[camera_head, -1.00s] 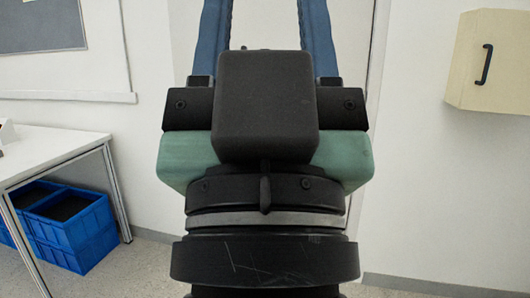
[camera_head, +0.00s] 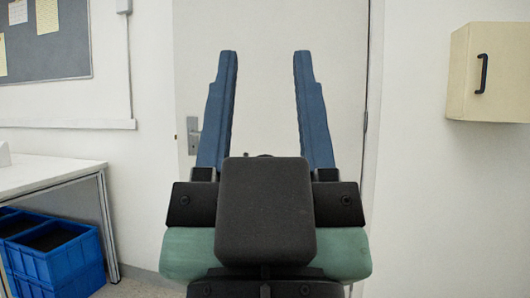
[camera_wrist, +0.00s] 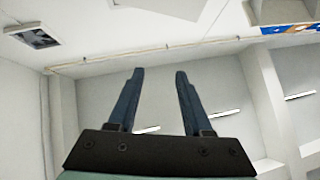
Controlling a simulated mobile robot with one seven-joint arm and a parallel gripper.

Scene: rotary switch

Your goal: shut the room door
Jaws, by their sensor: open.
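The white room door (camera_head: 265,110) stands behind my gripper in the head view. Its grey lever handle (camera_head: 194,136) is on the left side, partly hidden by the left finger. A hinge shows on its right edge. I cannot tell for certain how far the door stands from its frame. My gripper (camera_head: 265,53) points upward in front of the door, its two blue fingers wide apart with nothing between them. Any gap between fingers and door is unclear. In the wrist view my gripper (camera_wrist: 160,72) is also open and empty, and the door is not recognisable there.
A beige wall cabinet (camera_head: 487,72) with a black handle hangs at right. At left are a white table (camera_head: 50,172), blue crates (camera_head: 60,255) beneath it, and a notice board (camera_head: 45,40). The wrist view shows mostly ceiling (camera_wrist: 120,25) and walls.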

